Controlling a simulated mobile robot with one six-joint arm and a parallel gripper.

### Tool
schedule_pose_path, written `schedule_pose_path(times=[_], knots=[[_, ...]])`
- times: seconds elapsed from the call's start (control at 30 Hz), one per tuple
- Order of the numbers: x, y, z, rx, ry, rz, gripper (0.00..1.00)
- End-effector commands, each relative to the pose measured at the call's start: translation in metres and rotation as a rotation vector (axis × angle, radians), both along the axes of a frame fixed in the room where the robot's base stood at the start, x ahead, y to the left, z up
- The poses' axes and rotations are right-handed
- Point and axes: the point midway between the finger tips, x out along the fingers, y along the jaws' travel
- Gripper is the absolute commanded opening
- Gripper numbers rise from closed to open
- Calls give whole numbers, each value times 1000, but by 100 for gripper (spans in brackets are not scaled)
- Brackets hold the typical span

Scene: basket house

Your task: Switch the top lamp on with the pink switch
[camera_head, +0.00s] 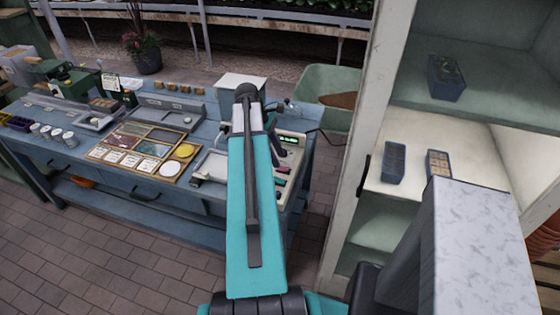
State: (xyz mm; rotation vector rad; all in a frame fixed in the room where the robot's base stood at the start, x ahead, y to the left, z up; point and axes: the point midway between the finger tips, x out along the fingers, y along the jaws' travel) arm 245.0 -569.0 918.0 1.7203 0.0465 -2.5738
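A pale control panel (290,146) with a small green lit display stands at the right end of the blue workbench (185,203). Small coloured controls sit on its lower part, one of them pinkish (282,169). They are too small to tell apart surely as switches. My teal arm reaches up the middle of the view and covers the panel's left side.
The bench holds a wooden sectioned tray (140,150), several white cups and a green machine (118,89). A pale cabinet (345,190) with small blue bins stands close on the right. A green tub (328,84) is behind the bench. Brick floor lies open in front left.

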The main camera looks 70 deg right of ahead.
Motion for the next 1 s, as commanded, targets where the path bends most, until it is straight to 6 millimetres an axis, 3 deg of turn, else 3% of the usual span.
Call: schedule_pose_path(times=[0.4,0.8,1.0], knots=[[-12,0,-29,0,0,1,36],[-13,0,-32,0,0,2,36],[-12,0,-32,0,0,2,2]])
